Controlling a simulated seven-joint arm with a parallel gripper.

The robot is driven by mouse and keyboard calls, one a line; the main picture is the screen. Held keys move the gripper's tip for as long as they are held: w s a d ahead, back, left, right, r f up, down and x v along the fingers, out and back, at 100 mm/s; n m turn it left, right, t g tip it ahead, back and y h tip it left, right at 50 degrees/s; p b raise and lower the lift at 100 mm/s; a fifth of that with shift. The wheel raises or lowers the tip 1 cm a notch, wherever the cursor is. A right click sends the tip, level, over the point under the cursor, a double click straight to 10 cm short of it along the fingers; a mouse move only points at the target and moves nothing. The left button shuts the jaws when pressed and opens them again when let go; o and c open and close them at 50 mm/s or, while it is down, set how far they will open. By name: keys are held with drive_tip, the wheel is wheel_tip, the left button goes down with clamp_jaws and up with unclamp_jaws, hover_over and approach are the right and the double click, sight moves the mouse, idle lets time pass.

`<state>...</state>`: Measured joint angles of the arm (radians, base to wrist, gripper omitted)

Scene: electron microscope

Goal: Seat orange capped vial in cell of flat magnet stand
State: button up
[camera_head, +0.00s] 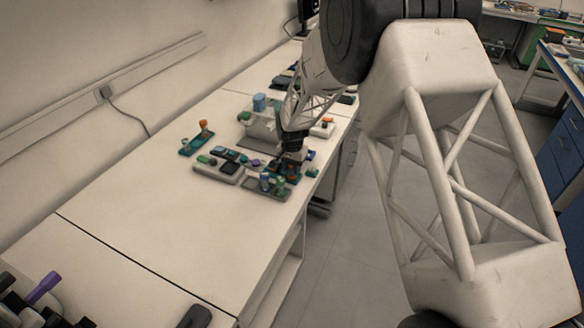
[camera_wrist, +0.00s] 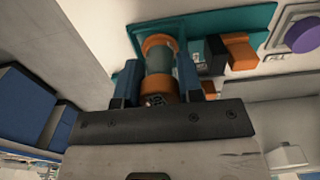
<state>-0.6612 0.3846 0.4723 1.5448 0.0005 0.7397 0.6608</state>
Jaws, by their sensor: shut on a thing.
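My gripper (camera_wrist: 156,68) is shut on a vial (camera_wrist: 158,62) in the wrist view. The vial has a dark greenish body between orange end parts, and a finger lies on each side of it. A flat teal stand (camera_wrist: 262,20) lies right behind the vial, with a black block (camera_wrist: 215,52) and an orange block (camera_wrist: 240,52) on it. I cannot tell whether the vial touches the stand or sits in a cell. In the head view my gripper (camera_head: 290,158) is low over the crowded right part of the bench, and the held vial is too small to make out.
A teal rack (camera_head: 190,147) with an orange-topped piece (camera_head: 203,124) stands to the left. A grey tray (camera_head: 215,172) of small coloured parts lies close to my gripper's left. A stand with a blue cylinder (camera_head: 259,102) is behind. The bench's front left (camera_head: 150,230) is bare.

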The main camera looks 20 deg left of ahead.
idle(0.3)
drive_tip(key=o, duration=1)
drive_tip(key=shift+o, duration=0.5)
drive_tip(key=o, duration=0.3)
drive_tip(key=shift+r, duration=0.15)
drive_tip(key=shift+r, duration=3.6)
